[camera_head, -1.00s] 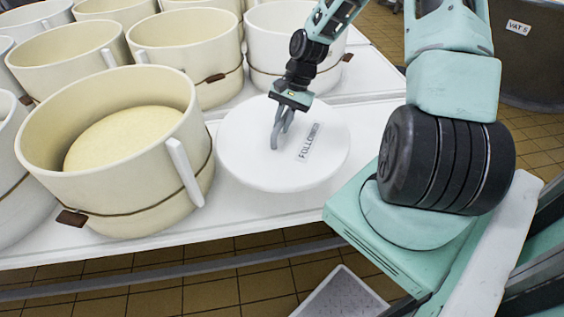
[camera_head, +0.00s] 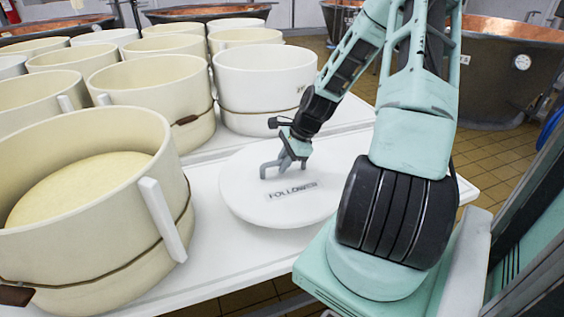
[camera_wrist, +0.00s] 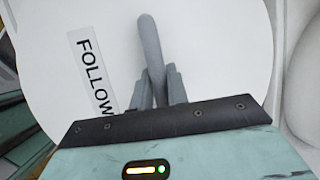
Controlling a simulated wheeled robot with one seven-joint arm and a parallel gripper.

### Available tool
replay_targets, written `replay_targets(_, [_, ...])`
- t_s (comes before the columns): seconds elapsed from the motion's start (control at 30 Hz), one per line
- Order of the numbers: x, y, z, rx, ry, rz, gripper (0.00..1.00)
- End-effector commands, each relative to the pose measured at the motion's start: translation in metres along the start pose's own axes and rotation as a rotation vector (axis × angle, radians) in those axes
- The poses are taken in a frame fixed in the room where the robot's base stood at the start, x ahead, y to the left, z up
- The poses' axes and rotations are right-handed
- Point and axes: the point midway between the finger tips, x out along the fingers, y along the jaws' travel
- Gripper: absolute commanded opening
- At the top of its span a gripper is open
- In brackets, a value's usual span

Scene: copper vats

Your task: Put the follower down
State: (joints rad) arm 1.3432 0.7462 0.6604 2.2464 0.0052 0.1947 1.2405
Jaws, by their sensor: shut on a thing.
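The follower (camera_head: 240,200) is a round white disc with a grey bar handle (camera_head: 266,169) and a label reading "FOLLOWER". In the head view it lies flat over the white table, right of the near cream mould. I cannot tell whether its underside touches the table top or is slightly above it. My gripper (camera_head: 287,160) reaches down from the upper right and is shut on the handle. In the wrist view the follower (camera_wrist: 225,50) fills much of the picture, and my gripper's fingers (camera_wrist: 157,78) close around the handle; the lower part of the disc is hidden.
The near cream mould (camera_head: 75,240) holds a pale yellow cheese and stands close left of the follower. A white mould (camera_head: 262,85) stands behind it. Several more moulds fill the table's back left. Bare white table (camera_head: 205,235) shows in front. Copper vats (camera_head: 500,60) stand beyond.

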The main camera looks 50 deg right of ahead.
Motion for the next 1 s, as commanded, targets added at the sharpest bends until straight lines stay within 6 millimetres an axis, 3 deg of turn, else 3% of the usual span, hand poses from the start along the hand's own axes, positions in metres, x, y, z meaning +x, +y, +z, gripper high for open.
replay_targets(0.53, [0.044, 0.008, -0.017, -0.004, -0.001, -0.001, 0.0])
replay_targets(0.93, [0.047, 0.009, -0.019, -0.004, 0.0, -0.002, 0.0])
replay_targets(0.97, [0.047, 0.01, -0.019, -0.003, 0.0, 0.0, 0.24])
replay_targets(1.0, [0.047, 0.01, -0.019, -0.003, 0.0, 0.0, 0.35])
